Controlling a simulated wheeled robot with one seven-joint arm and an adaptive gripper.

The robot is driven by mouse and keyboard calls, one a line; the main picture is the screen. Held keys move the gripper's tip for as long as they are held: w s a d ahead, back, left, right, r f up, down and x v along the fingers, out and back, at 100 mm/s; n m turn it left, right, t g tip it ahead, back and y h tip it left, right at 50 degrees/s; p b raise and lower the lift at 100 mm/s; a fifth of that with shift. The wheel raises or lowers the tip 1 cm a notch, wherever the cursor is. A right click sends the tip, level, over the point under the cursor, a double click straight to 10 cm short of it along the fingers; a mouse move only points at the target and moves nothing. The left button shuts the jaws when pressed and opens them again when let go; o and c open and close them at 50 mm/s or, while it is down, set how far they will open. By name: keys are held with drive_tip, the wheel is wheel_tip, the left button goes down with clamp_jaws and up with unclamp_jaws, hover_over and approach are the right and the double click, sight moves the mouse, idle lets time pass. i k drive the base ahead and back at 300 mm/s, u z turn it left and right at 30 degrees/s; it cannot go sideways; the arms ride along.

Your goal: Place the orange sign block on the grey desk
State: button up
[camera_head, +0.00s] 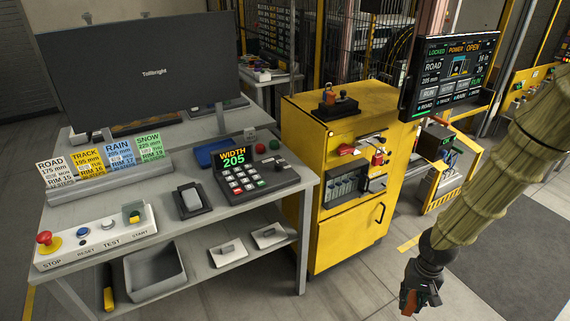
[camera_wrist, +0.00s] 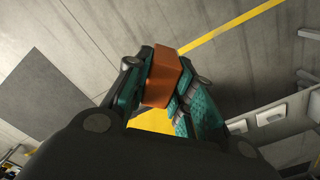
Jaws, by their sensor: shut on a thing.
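The orange sign block (camera_wrist: 160,77) is between the two fingers of my gripper (camera_wrist: 163,88) in the wrist view. My gripper is shut on it. In the head view my gripper (camera_head: 420,295) hangs low at the bottom right, above the floor, with a small orange part of the block (camera_head: 408,301) showing. The grey desk (camera_head: 232,208) stands at the left, well apart from my gripper, with the yellow cabinet between them at the back. A keypad panel, a sign row and a button box stand on the desk.
The yellow cabinet (camera_head: 342,262) stands right of the desk. The desk top holds a keypad panel (camera_head: 250,178), a grey switch (camera_head: 190,199), a button box (camera_head: 97,237), a sign row (camera_head: 110,180) and a monitor (camera_head: 150,62). Floor in front of the cabinet is clear.

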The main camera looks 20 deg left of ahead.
sight(86, 213)
drive_tip(key=z, duration=0.4)
drive_tip(key=i, duration=0.75)
drive_tip(key=u, duration=2.1)
